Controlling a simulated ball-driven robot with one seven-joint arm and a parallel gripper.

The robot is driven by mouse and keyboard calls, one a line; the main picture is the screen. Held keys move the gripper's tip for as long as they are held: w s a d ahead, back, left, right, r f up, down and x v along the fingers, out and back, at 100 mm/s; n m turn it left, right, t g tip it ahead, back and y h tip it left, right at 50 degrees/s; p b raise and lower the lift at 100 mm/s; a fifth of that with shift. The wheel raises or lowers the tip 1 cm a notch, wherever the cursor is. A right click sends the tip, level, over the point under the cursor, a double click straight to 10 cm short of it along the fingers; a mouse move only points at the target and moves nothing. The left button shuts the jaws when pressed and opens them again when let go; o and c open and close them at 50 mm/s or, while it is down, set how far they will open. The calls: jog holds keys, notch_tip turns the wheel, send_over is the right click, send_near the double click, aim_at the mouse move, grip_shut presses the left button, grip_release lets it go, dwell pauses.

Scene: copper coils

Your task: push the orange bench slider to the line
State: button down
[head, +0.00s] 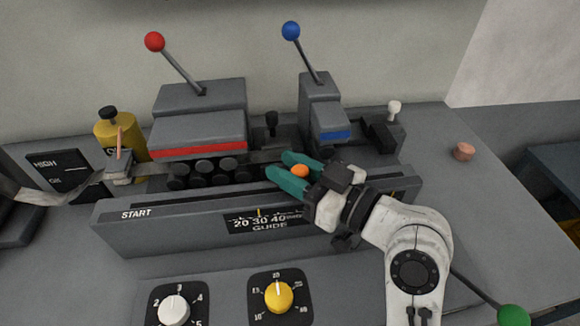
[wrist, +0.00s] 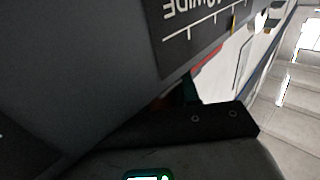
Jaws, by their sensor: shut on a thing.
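The orange bench slider (head: 299,171) shows as a round orange knob behind the grey guide panel. My gripper (head: 287,170) has teal fingers and is shut on the knob, one finger on its near side and one on its far side. The guide scale (head: 266,221) on the panel's front carries numbers and a short yellow line (head: 259,212); the knob is to the right of that line. In the wrist view, part of the scale (wrist: 196,28) appears upside down, with a teal fingertip (wrist: 190,91); the knob is mostly hidden there.
A row of black rollers (head: 206,171) lies left of the fingers. A red-knobbed lever (head: 155,42) and a blue-knobbed lever (head: 291,31) stand behind. A white dial (head: 174,310) and a yellow dial (head: 278,296) are in front. A copper piece (head: 464,151) lies at right.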

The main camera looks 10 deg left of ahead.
jog(key=d, duration=0.1)
jog(key=w+d+b, duration=0.1)
jog(key=d, duration=0.3)
jog(key=shift+w+d, duration=0.25)
jog(key=shift+w, duration=0.05)
jog(key=c, duration=0.9)
grip_release()
